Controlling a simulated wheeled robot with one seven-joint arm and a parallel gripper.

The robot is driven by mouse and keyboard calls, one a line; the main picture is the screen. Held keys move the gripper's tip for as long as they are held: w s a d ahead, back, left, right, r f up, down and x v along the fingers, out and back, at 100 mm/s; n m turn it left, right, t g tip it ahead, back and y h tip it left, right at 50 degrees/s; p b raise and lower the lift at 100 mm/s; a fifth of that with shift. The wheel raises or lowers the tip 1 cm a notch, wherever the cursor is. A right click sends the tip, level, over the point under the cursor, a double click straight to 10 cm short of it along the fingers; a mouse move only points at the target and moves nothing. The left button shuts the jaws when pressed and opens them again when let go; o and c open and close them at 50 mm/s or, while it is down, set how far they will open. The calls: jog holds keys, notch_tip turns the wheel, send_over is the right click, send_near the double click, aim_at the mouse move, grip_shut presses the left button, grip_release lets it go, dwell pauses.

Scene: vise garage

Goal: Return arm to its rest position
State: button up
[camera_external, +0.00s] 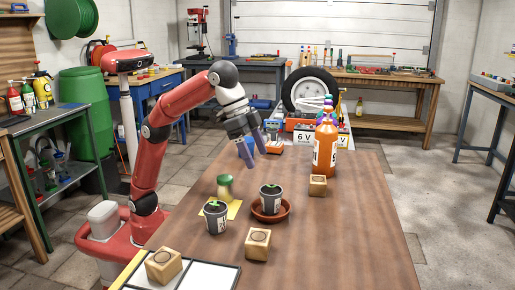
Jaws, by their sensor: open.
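My gripper (258,143) hangs from my red arm above the far left part of the brown table. Its two fingers point down and are apart, with nothing held between them. My arm is bent, rising from the base at the left of the table and reaching forward over the tabletop. A blue item shows just behind and beside the fingers; I cannot tell whether the left finger touches it.
The right side is clear.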

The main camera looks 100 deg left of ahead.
jog(key=s+a+f+n+t+b, duration=0.1)
jog(key=s+a+f+b, duration=0.15)
jog(key=s+a, duration=0.45)
jog(key=s+a+f+n+t+b, duration=0.1)
jog(key=s+a+f+t+b, duration=0.2)
jog(key=s, duration=0.9)
jog(key=s+a+f+g+p, duration=0.1)
jog(key=s+a+f+p, duration=0.2)
jog(key=f, duration=0.6)
jog(key=s+a+f+g+p, duration=0.2)
jog(key=s+a+f, duration=0.4)
jog(key=f, duration=0.3)
jog(key=shift+s+f+m+y+p, duration=0.2)
jog(key=shift+f+m+y+p, duration=0.15)
jog(key=shift+p, duration=0.3)
